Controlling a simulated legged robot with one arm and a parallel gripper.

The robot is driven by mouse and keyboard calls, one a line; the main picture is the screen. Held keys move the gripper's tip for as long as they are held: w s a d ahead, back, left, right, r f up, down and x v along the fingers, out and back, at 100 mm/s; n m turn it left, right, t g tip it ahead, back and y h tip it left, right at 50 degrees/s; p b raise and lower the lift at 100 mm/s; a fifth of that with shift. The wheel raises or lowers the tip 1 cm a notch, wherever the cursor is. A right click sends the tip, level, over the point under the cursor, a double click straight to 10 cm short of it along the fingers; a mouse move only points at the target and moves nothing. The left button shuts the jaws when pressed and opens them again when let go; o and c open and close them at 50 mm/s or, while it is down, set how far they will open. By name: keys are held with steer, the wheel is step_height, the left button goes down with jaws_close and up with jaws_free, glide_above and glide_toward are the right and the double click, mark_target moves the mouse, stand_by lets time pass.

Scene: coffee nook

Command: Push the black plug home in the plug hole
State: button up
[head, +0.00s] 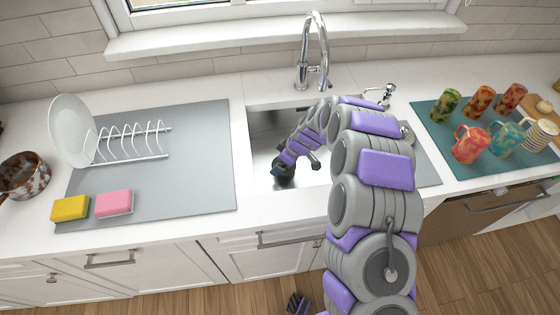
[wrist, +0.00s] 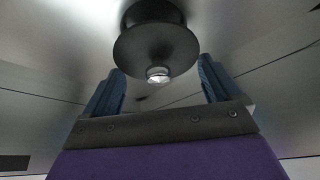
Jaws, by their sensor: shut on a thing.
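The black plug (wrist: 152,45) shows in the wrist view as a dark round disc with a narrower dark body above it in the picture and a small shiny metal knob at its middle. The blue fingers of my gripper (wrist: 160,68) stand on either side of the plug, shut on it. In the head view my gripper (head: 284,168) is down inside the steel sink (head: 262,126), near its left side. My arm hides part of the basin. I cannot make out the plug in the head view, nor the plug hole in either view.
The chrome tap (head: 314,50) stands behind the sink. A grey mat (head: 200,180) with a dish rack (head: 135,145) lies to the left, with a yellow sponge (head: 70,209) and a pink sponge (head: 114,203).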

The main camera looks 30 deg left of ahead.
steer(key=shift+d+r, duration=0.2)
steer(key=shift+d, duration=0.5)
steer(key=shift+a+f+b, duration=0.25)
steer(key=shift+a, duration=0.3)
steer(key=shift+a+f+b, duration=0.2)
steer(key=shift+a, duration=0.3)
steer(key=shift+d+f, duration=0.1)
steer(key=shift+d, duration=0.5)
steer(key=shift+f, duration=0.2)
steer(key=shift+f, duration=0.25)
steer(key=shift+d, duration=0.2)
steer(key=shift+x, duration=0.75)
stand_by(0.4)
steer(key=o, duration=0.8)
